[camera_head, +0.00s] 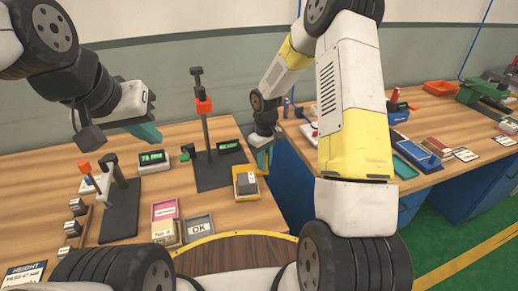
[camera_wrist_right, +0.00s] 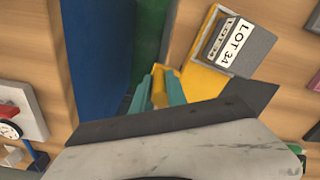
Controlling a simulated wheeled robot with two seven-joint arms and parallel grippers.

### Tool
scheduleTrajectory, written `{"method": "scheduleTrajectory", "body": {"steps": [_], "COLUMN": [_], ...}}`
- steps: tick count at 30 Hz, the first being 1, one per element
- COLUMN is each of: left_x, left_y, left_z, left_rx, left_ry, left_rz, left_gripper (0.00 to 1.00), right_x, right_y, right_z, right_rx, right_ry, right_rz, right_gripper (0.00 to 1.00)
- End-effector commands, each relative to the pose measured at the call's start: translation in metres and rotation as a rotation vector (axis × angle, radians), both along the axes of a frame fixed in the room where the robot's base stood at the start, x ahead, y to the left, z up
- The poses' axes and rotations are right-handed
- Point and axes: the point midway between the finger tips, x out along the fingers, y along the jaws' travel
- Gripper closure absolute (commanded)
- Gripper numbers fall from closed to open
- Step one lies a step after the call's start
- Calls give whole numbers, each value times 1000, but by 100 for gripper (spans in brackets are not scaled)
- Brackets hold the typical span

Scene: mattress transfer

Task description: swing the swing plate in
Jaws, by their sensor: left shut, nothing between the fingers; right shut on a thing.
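A yellow plate (camera_head: 257,198), which looks like the swing plate, sits at the right edge of the left wooden table. A grey block with a LOT 34 label (camera_wrist_right: 231,44) rests on it. My right gripper (camera_head: 264,158) is shut on the plate's yellow tab; in the right wrist view its teal fingers (camera_wrist_right: 164,90) close around the tab, and the dark wrist edge hides part of the plate. My left gripper (camera_head: 146,133) is shut and empty, raised above the left table behind the small gauges.
A dark stand with a tall post (camera_head: 206,140) and a green display (camera_head: 229,146) stand just left of the plate. An OK tray (camera_head: 199,227) and a pink tray (camera_head: 165,210) lie in front. A blue cabinet (camera_head: 291,175) and gap separate the right table.

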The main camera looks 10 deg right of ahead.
Motion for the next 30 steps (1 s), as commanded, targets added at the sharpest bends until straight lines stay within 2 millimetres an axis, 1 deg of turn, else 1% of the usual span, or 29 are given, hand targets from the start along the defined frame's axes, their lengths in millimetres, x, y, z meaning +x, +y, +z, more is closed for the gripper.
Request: {"method": "scheduleTrajectory", "body": {"steps": [17, 23, 30], "left_x": [0, 0, 0], "left_y": [0, 0, 0], "left_z": [0, 0, 0], "left_rx": [0, 0, 0], "left_ry": [0, 0, 0], "left_rz": [0, 0, 0], "left_gripper": [100, 100, 100], "right_x": [-1, -6, -13], "right_y": [0, 3, 7], "right_z": [1, 1, 1], "right_rx": [-1, 0, -1], "right_ry": [-2, -1, -2], "right_rz": [-24, -80, -191], "right_gripper": [100, 100, 100]}}
